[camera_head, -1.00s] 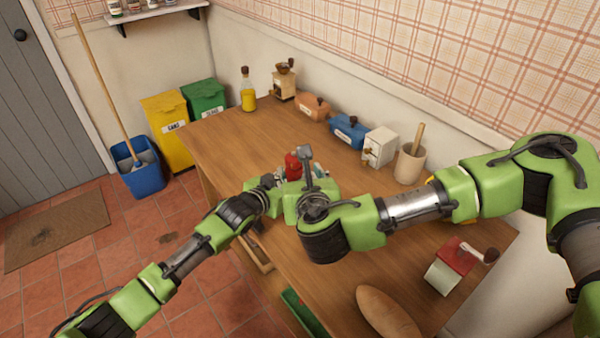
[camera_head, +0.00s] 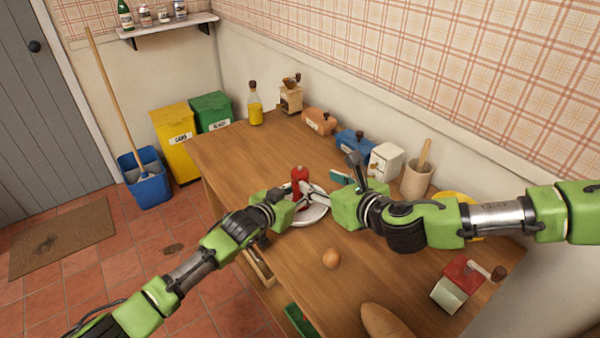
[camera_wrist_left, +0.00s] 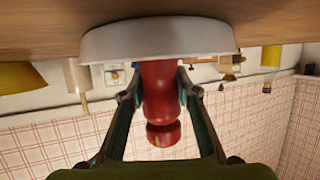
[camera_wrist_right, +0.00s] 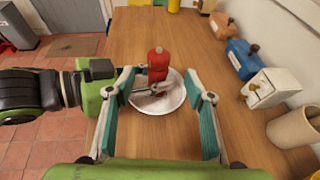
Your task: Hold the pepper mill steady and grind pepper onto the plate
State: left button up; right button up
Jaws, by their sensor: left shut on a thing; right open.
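The red pepper mill (camera_head: 300,174) stands upright at the white plate (camera_head: 318,213), near the table's front edge. My left gripper (camera_head: 298,198) is shut around the mill's body from the left. My right gripper (camera_head: 326,186) is open and empty, just right of the mill. In the right wrist view the mill (camera_wrist_right: 157,66) and the plate (camera_wrist_right: 172,100) show between its spread fingers, apart from both.
An egg (camera_head: 331,258) and a loaf (camera_head: 386,320) lie on the near table, with a red-topped grinder (camera_head: 456,285) to their right. Blue (camera_head: 353,143) and orange (camera_head: 319,121) boxes, a white box (camera_head: 386,161) and a utensil pot (camera_head: 416,180) line the wall.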

aim_at(303, 174)
jog(key=shift+d+n, duration=0.15)
jog(key=shift+n, duration=0.15)
jog(key=x, duration=1.1)
jog(key=shift+w+a+f, duration=0.2)
jog(key=shift+a, duration=0.1)
jog(key=c, duration=1.2)
